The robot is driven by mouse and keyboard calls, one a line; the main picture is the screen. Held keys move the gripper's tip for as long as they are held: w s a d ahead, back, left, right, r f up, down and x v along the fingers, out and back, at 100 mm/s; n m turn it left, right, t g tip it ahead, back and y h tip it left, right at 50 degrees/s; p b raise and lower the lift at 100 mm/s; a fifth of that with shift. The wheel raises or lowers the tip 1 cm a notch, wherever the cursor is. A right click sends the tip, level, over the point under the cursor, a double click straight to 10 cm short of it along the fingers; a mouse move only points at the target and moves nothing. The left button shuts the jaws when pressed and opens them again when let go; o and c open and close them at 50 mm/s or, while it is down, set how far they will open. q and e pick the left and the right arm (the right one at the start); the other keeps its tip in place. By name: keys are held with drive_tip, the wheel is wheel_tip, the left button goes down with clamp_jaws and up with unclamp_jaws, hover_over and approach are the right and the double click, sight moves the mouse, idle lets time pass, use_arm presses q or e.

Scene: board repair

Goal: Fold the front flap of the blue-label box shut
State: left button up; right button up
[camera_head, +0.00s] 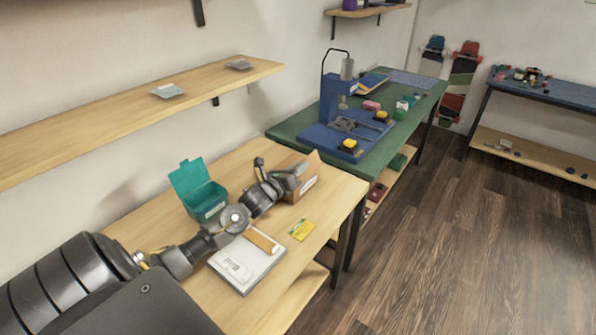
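A brown cardboard box (311,185) stands on the wooden table, with a flap (314,160) sticking up at its top. I cannot make out a blue label on it. My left arm reaches across the table from the left, and my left gripper (296,175) is at the box's near left side, covering part of it. Whether it touches the box, and whether its fingers are open or shut, I cannot tell. My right gripper is not in view.
The wooden table (150,222) also holds a teal box (207,200) with its lid up, a white flat device (240,270) with a tan piece (262,240), and a yellow card (302,230). A green bench (295,126) with a blue press (335,105) stands behind.

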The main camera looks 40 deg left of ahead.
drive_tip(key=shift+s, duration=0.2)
use_arm(q)
drive_tip(key=c, duration=0.4)
clamp_jaws()
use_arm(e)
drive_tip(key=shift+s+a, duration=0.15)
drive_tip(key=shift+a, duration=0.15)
use_arm(q)
drive_tip(key=shift+a+n, duration=0.15)
drive_tip(key=shift+n, duration=0.15)
drive_tip(key=n, duration=0.1)
drive_tip(key=a+n, duration=0.1)
drive_tip(key=n, duration=0.1)
drive_tip(key=shift+a+f, duration=0.1)
drive_tip(key=shift+f, duration=0.3)
drive_tip(key=shift+a+f+n+p, duration=0.2)
drive_tip(key=shift+f+n, duration=0.1)
drive_tip(key=shift+n, duration=0.55)
drive_tip(key=shift+a+f+n+p, duration=0.1)
drive_tip(key=shift+a+f+n, duration=0.15)
drive_tip(key=shift+n, duration=0.6)
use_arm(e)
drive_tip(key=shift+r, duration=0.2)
